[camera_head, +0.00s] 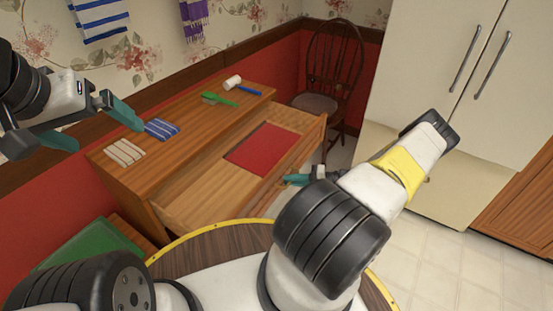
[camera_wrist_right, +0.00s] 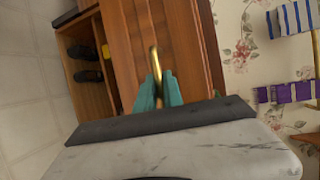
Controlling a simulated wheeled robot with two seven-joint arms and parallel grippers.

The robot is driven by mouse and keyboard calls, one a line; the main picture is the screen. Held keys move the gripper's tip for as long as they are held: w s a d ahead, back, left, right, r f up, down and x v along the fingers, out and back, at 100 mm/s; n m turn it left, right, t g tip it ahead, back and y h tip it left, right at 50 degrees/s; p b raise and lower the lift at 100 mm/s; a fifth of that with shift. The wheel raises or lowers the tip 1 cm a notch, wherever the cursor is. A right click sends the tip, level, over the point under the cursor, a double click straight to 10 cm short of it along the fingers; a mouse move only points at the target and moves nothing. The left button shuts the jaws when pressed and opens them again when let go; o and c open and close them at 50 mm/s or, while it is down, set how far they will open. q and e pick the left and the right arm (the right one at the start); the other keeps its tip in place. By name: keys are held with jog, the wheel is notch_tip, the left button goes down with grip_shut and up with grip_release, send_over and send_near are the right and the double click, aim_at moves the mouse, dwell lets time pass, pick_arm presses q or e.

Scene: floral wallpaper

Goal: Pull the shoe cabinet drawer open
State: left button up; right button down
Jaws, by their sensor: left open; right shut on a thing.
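The wooden shoe cabinet (camera_head: 195,112) stands against the red lower wall. Its drawer (camera_head: 200,205) is pulled out, showing a wooden inside with a flat red item (camera_head: 262,148) in it. My right gripper (camera_head: 297,180) is at the drawer's front, partly hidden by my arm in the head view. In the right wrist view, its teal fingers (camera_wrist_right: 158,92) are shut on the gold drawer handle (camera_wrist_right: 155,68). My left gripper (camera_head: 92,127) is open and empty, raised at the left, apart from the cabinet.
The cabinet top holds a green brush (camera_head: 218,99), a white-and-blue tool (camera_head: 240,86) and two striped cloths (camera_head: 162,128). A dark chair (camera_head: 333,65) stands behind. A cream cupboard (camera_head: 425,100) stands right. Dark shoes (camera_wrist_right: 86,64) sit in an open lower compartment.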

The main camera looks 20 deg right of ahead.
jog(key=shift+s, duration=0.15)
jog(key=c, duration=1.5)
grip_release()
jog(key=shift+d, duration=0.1)
jog(key=v, duration=0.7)
jog(key=shift+s+d, duration=0.15)
jog(key=shift+d, duration=0.2)
